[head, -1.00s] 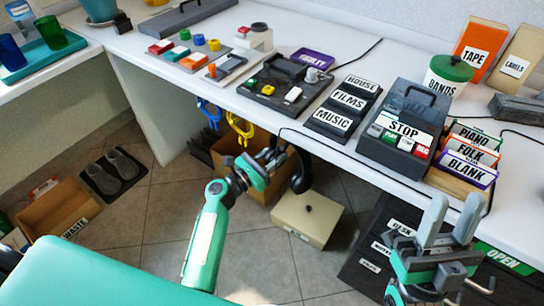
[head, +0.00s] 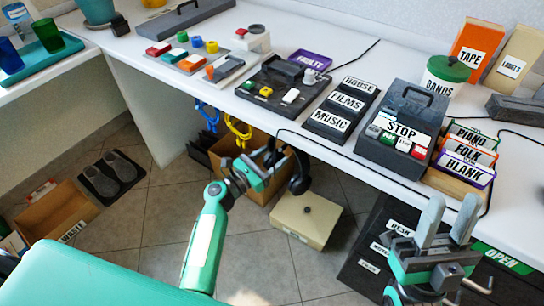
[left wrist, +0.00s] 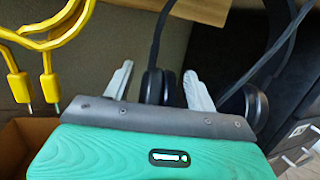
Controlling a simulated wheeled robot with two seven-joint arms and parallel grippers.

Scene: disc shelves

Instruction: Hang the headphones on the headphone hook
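Black headphones (head: 300,182) are upright under the desk's front edge, cups down. In the left wrist view, both ear cups (left wrist: 152,88) show and the band runs up out of the picture. My left gripper (head: 258,172) is close in front of the headphones, under the desk edge. Its two fingers (left wrist: 158,85) are spread, with one ear cup seen between and beyond them; nothing shows clamped. My right gripper (head: 448,222) is open and empty, in front of the desk's right part.
Yellow cables (head: 238,130) and blue cables (head: 208,115) hang left of the headphones. A cardboard box (head: 255,187) and a beige box (head: 306,218) stand on the floor below. The desk edge (head: 240,112) is above. A thin black cable (head: 345,157) runs along the desk front.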

